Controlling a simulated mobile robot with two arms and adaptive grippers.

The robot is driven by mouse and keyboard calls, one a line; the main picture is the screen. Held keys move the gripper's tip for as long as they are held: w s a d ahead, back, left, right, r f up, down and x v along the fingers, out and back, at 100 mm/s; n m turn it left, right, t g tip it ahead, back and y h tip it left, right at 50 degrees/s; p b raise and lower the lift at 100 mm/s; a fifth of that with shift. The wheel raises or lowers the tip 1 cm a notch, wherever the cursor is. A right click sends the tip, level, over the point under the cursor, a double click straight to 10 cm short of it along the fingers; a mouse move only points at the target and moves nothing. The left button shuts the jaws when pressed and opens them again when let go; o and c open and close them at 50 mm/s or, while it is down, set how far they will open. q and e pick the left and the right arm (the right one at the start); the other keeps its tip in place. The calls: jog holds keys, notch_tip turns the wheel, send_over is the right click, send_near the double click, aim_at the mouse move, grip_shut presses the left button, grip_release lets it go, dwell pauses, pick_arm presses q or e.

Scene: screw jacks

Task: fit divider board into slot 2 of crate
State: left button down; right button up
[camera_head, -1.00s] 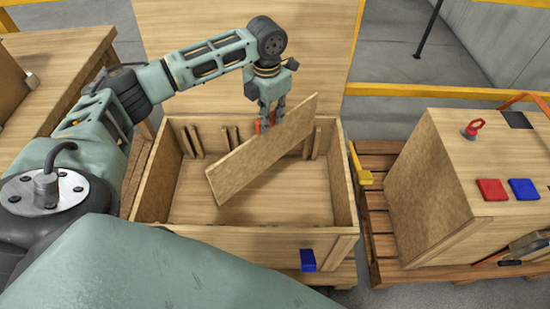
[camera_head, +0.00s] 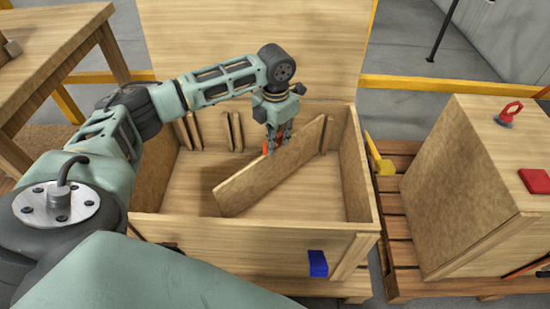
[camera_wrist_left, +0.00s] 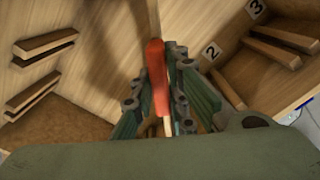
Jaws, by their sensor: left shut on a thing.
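The divider board (camera_head: 262,180) is a thin wooden panel, held tilted and skewed across the inside of the open wooden crate (camera_head: 240,242). My left gripper (camera_head: 278,148) is shut on the board's upper edge. A red piece shows between the fingers; it also shows in the left wrist view (camera_wrist_left: 158,80). The crate has paired wooden slot strips on its walls. In the left wrist view the number 2 label (camera_wrist_left: 211,51) and number 3 label (camera_wrist_left: 255,8) mark slots to the right of the fingers (camera_wrist_left: 165,110). The board's lower edge is inside the crate. My right gripper is not in view.
The crate's raised lid (camera_head: 255,45) stands behind it. A blue latch (camera_head: 318,263) is on the crate's front. A table (camera_head: 55,60) stands at the left.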

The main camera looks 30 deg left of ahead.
pick_arm(q)
notch_tip(320, 180, down, 7)
jog(key=b, duration=0.1)
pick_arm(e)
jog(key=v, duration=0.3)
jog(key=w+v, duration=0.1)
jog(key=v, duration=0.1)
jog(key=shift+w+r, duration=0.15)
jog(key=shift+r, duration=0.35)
pick_arm(q)
jog(key=c, duration=1.7)
grip_release()
jog(key=shift+f, duration=0.15)
jog(key=shift+c, duration=0.2)
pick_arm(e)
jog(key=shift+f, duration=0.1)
pick_arm(q)
notch_tip(320, 180, up, 11)
jog(key=shift+r+p, duration=0.1)
jog(key=shift+p, duration=1.1)
jog(key=shift+r, duration=0.55)
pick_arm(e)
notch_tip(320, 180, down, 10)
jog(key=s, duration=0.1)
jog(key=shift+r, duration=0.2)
